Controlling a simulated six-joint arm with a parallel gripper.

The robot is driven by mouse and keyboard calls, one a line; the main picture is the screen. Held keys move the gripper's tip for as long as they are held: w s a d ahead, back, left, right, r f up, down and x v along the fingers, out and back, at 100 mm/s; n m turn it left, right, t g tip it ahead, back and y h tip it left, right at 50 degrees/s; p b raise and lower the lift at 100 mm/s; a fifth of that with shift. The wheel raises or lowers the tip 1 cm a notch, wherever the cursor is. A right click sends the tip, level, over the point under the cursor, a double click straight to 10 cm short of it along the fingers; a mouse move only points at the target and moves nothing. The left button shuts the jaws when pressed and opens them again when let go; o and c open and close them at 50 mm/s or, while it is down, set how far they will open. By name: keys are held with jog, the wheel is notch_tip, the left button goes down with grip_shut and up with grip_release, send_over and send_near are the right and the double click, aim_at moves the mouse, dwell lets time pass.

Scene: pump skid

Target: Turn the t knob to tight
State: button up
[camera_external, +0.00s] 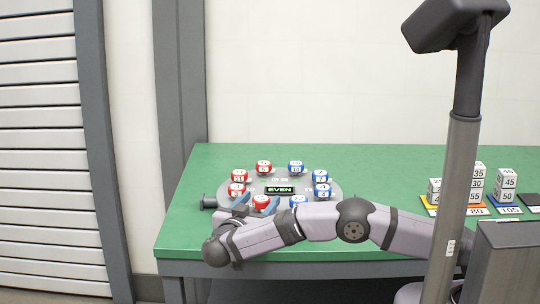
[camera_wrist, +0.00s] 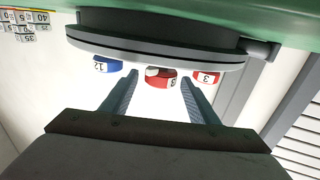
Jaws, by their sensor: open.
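No T-shaped knob or "tight" mark can be made out in either view. A dark knob-like piece (camera_external: 208,203) sticks out of the left side of a round grey turntable (camera_external: 331,189); it also shows at the right in the wrist view (camera_wrist: 262,48). My gripper (camera_external: 257,207) is open at the turntable's near edge. In the wrist view, its two fingers (camera_wrist: 160,92) stand either side of a red numbered ball (camera_wrist: 160,78), with a gap at least on the left. The same red ball (camera_external: 261,202) shows in the external view.
Several red and blue numbered balls ring the turntable, around a display (camera_external: 280,190) reading EVEN. A blue ball (camera_wrist: 107,63) and another red ball (camera_wrist: 208,76) flank the fingers. Numbered white blocks (camera_external: 505,186) stand on coloured mats at the right of the green table (camera_external: 390,165).

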aim_at(258, 204)
jog(key=shift+b+v, duration=0.4)
jog(key=shift+v, duration=2.4)
